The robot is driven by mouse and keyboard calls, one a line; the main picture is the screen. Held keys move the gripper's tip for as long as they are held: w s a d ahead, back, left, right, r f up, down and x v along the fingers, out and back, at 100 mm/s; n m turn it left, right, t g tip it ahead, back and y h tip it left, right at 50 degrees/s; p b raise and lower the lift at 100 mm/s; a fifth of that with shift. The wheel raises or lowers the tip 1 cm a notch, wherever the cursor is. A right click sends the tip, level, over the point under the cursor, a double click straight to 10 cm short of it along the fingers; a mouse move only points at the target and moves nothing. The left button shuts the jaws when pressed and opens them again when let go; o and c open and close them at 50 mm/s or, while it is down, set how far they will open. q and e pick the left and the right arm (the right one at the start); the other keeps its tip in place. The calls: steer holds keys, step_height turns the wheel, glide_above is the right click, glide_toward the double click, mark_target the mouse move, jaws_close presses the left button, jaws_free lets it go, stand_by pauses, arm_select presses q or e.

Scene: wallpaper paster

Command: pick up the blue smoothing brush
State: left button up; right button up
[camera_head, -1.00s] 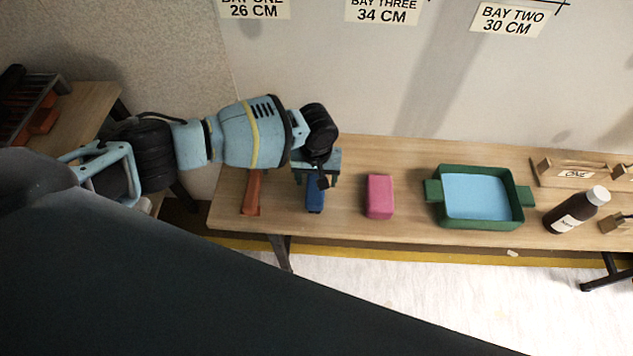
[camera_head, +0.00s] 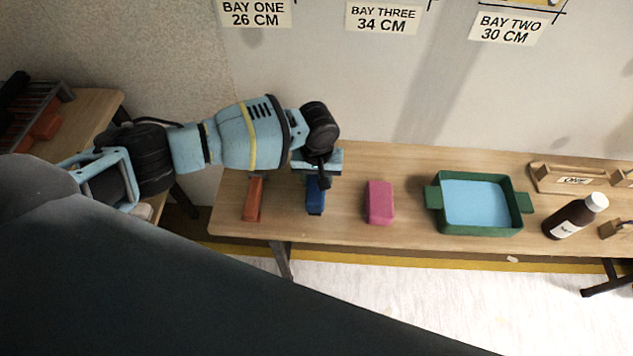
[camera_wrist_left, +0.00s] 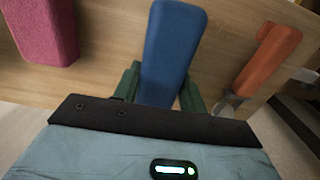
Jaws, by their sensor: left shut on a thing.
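The blue smoothing brush (camera_head: 316,194) is on the wooden bench below my left gripper (camera_head: 316,180). In the left wrist view the brush (camera_wrist_left: 172,48) lies between the two green fingers of my left gripper (camera_wrist_left: 160,92), which is shut on it. The brush's near end is hidden behind the gripper body. I cannot tell whether the brush is clear of the bench top. My right gripper is not in view.
An orange-handled tool (camera_head: 253,198) lies to the left of the brush, and a pink block (camera_head: 380,202) to its right. Further right are a green tray (camera_head: 480,231) with light blue inside, a dark bottle (camera_head: 572,216) and a wooden holder (camera_head: 560,185). The bench's front edge is close.

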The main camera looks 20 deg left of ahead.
arm_select(q)
steer(key=s+r+p, duration=0.2)
steer(key=s+p, duration=0.1)
steer(key=s, duration=1.3)
steer(key=shift+d+r, duration=0.15)
steer(key=shift+r, duration=0.1)
steer(key=o, duration=0.4)
steer(key=shift+w, duration=0.1)
steer(key=shift+c, duration=1.2)
